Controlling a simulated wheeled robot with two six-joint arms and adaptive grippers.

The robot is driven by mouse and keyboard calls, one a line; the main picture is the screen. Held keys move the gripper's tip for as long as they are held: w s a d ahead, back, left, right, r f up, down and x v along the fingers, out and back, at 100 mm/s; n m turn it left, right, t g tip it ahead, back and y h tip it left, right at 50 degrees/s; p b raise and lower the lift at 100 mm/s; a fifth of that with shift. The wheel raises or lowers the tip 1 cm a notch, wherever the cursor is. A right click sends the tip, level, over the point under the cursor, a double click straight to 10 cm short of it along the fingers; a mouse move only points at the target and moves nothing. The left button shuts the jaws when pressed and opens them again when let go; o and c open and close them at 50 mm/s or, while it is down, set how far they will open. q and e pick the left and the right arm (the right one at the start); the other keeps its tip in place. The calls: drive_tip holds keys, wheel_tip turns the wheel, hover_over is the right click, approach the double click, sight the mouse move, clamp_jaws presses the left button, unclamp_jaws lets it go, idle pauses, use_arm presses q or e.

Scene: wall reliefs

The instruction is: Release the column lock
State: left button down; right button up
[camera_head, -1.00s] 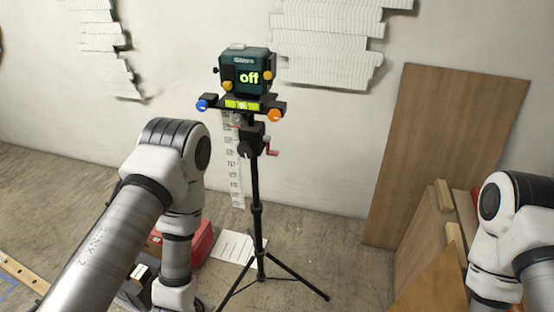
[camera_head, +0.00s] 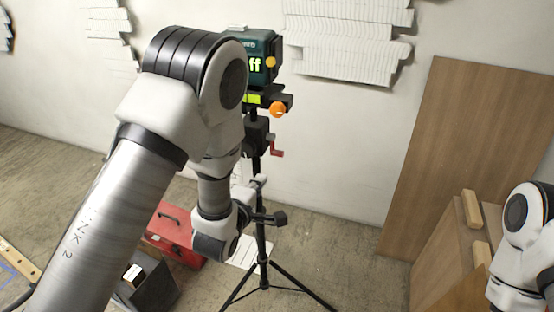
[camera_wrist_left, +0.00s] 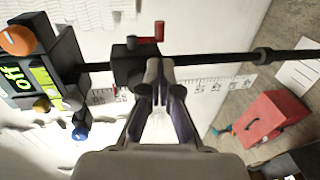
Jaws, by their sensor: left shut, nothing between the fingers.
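A black tripod (camera_head: 262,240) carries a dark teal laser device (camera_head: 263,58) with a green lit display, partly hidden by my left arm in the head view. Below it is a black column block (camera_head: 256,135) with a red crank handle (camera_head: 277,147). The block (camera_wrist_left: 127,68) and red handle (camera_wrist_left: 147,40) also show in the left wrist view. My left gripper (camera_wrist_left: 160,94) is shut and empty, its fingertips close to the block; I cannot tell whether they touch. In the head view its hand is mostly hidden behind my arm. I cannot make out a separate lock on the column.
A red toolbox (camera_head: 172,232) and a dark box (camera_head: 148,290) are on the floor left of the tripod. Wooden boards (camera_head: 450,150) lean on the wall at right. White relief strips (camera_head: 345,35) hang on the wall. Floor right of the tripod is clear.

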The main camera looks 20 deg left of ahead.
sight(279, 155)
use_arm(q)
drive_tip(key=w, duration=0.4)
drive_tip(key=w+f+p, duration=0.1)
drive_tip(key=w, duration=0.3)
drive_tip(key=w+f+p, duration=0.1)
drive_tip(key=w, duration=0.3)
drive_tip(key=shift+d+f, duration=0.1)
drive_tip(key=shift+d, duration=0.1)
drive_tip(key=shift+w+f, duration=0.15)
drive_tip(key=shift+w, duration=0.2)
use_arm(e)
wheel_tip(279, 155, up, 3)
drive_tip(key=shift+f, duration=0.15)
drive_tip(key=shift+s+f, duration=0.1)
